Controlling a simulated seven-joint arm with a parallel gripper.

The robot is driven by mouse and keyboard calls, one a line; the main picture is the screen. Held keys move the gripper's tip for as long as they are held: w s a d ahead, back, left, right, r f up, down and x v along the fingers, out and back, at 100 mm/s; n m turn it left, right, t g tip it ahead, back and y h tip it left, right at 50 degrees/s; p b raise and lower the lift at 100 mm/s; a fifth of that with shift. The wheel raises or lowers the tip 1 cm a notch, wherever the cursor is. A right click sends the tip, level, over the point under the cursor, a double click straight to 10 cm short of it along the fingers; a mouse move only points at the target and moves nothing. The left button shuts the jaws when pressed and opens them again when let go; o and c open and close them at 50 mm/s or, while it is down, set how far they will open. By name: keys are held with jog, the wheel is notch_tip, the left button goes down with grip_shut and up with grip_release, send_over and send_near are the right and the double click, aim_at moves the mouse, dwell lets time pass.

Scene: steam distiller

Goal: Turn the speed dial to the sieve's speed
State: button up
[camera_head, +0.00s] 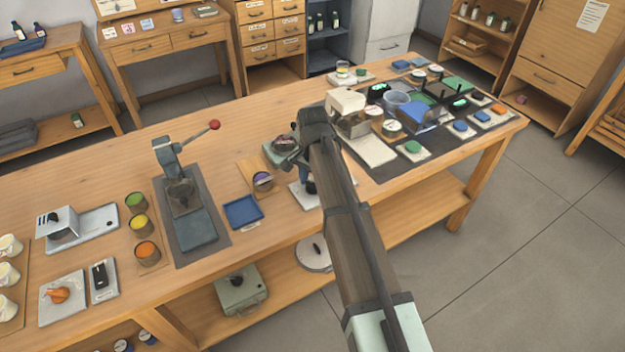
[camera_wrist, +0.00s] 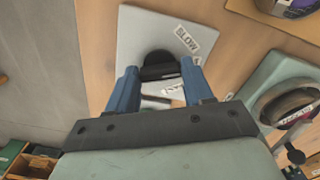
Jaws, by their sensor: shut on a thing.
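The speed dial is a black knob (camera_wrist: 160,68) on a pale grey plate (camera_wrist: 140,28). A white "SLOW" label (camera_wrist: 187,39) lies beside it on the plate, and a second label (camera_wrist: 174,89) is partly hidden by my right finger. My gripper (camera_wrist: 160,76) has its two blue fingers on either side of the knob and is shut on it. In the head view the knob (camera_head: 311,186) and plate (camera_head: 303,200) are partly covered by my arm. I cannot tell which thing is the sieve.
A grey-green device (camera_head: 277,153) stands close behind the plate; its round part (camera_wrist: 288,103) is near my gripper in the wrist view. A lever press (camera_head: 183,190) stands farther left.

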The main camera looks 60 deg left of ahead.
aim_at(313, 183)
jog(key=n, duration=0.7)
dwell(0.6)
jog(key=o, duration=1)
jog(key=shift+o, duration=0.2)
jog(key=shift+r, duration=0.1)
notch_tip(313, 183, up, 14)
jog(key=shift+f, duration=0.2)
